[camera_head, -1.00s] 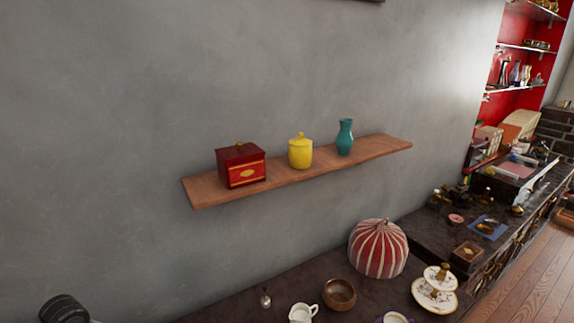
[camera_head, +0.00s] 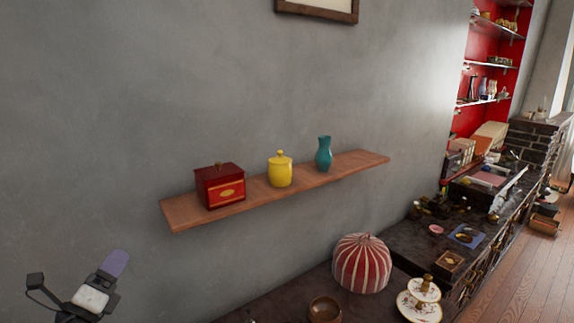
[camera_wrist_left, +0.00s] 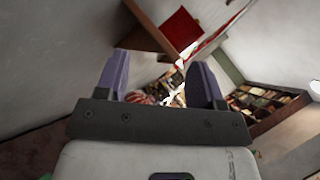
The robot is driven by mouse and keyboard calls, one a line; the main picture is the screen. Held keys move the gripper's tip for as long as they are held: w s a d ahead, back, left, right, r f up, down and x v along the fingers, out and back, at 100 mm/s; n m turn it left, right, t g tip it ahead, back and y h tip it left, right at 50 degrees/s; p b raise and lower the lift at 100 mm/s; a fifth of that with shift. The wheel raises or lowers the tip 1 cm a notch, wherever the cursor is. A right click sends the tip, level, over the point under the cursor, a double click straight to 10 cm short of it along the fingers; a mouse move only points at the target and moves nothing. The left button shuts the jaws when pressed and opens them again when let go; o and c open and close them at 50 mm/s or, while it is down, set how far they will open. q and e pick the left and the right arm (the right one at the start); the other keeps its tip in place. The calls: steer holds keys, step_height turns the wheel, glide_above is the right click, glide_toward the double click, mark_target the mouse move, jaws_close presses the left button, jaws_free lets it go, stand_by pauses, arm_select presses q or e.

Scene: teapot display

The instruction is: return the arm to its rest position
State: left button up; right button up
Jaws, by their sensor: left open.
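My left gripper (camera_head: 114,263) is at the lower left of the head view, in front of the grey wall and clear of the shelf's left end. One purple finger shows clearly there. In the left wrist view both purple fingers stand wide apart, with the gripper (camera_wrist_left: 160,82) open and nothing between them. My right gripper is not in view.
A wooden wall shelf (camera_head: 188,213) holds a red box (camera_head: 221,187), a yellow lidded jar (camera_head: 280,170) and a teal vase (camera_head: 324,154). Below are a striped dome (camera_head: 361,264), a brown bowl (camera_head: 325,309) and a tiered plate stand (camera_head: 419,307) on a dark counter.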

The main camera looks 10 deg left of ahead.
arm_select(q)
steer(key=s+d+f+n+g+y, duration=0.3)
steer(key=s+d+f+n+g, duration=0.35)
steer(key=f+n, duration=0.35)
steer(key=s+d+f+n+g+y, duration=0.2)
steer(key=s+d+f+n+g, duration=0.45)
steer(key=n, duration=0.55)
steer(key=s+d+f+n+g+h, duration=0.1)
steer(key=s+d+f+n+g, duration=0.15)
steer(key=s+f, duration=0.85)
steer(key=s+d+f+n+g+h, duration=0.2)
steer(key=s+d+f+g, duration=0.15)
steer(key=s+f, duration=0.85)
steer(key=w+r+p+v, duration=0.1)
steer(key=w+p+v, duration=0.2)
steer(key=p+v, duration=1.2)
steer(key=w+d+r+p+v, duration=0.1)
steer(key=w+p+v, duration=0.3)
steer(key=p+v, duration=1.2)
steer(key=shift+d+r+t, duration=0.3)
steer(key=shift+r, duration=0.6)
